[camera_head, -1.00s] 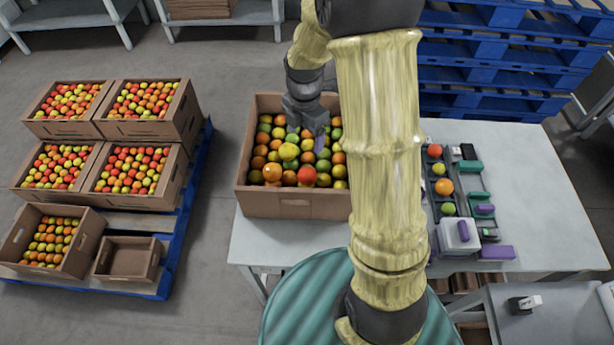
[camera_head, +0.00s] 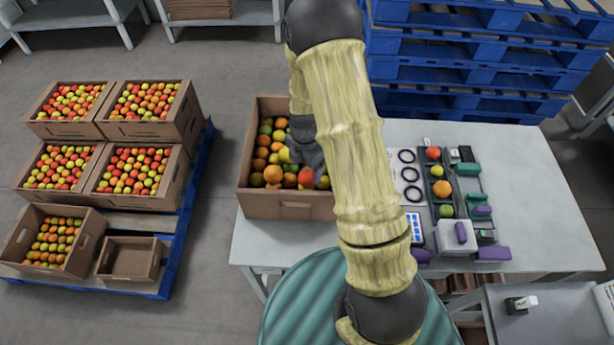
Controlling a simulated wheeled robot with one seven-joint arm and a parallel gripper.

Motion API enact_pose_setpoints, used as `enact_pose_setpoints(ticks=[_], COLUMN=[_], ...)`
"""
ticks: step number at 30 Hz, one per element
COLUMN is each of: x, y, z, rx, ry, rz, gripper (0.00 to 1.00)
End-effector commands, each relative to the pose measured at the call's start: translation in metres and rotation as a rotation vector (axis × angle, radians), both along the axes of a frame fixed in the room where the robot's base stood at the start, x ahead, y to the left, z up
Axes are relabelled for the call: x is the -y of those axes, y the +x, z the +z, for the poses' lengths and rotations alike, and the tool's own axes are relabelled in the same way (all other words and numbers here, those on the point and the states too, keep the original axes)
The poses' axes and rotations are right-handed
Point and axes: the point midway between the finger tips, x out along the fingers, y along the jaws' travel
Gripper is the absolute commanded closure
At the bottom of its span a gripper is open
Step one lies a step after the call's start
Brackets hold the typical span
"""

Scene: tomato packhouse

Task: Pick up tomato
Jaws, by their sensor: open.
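A cardboard box (camera_head: 290,207) on the table holds many tomatoes in red, orange, yellow and green. A red tomato (camera_head: 306,178) lies near the box's front side, with an orange tomato (camera_head: 273,174) to its left. My gripper (camera_head: 311,158) is over the box, low and close to the red tomato. It is open, though its fingers are partly hidden. I cannot tell whether it touches any tomato. My arm covers the right part of the box.
The grey table (camera_head: 525,190) bears a dark tray (camera_head: 437,187) with several tomatoes, black rings (camera_head: 410,174) and a white device with purple parts (camera_head: 456,237). Left, crates of tomatoes (camera_head: 135,173) stand on a blue pallet (camera_head: 183,235). Blue pallets (camera_head: 480,75) are stacked behind.

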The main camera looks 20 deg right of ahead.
Motion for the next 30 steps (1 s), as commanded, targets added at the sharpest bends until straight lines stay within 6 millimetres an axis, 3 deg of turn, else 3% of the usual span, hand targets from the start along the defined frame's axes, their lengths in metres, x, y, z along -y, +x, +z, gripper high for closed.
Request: enact_pose_setpoints(ticks=[13,24,30], x=[0.0,0.004,0.003], y=[0.0,0.0,0.0], z=[-0.006,-0.046,-0.054], rx=[-0.001,-0.001,0.001], ry=[0.0,0.0,0.0], rz=[0.001,0.0,0.0], gripper=[0.21,0.21,0.21])
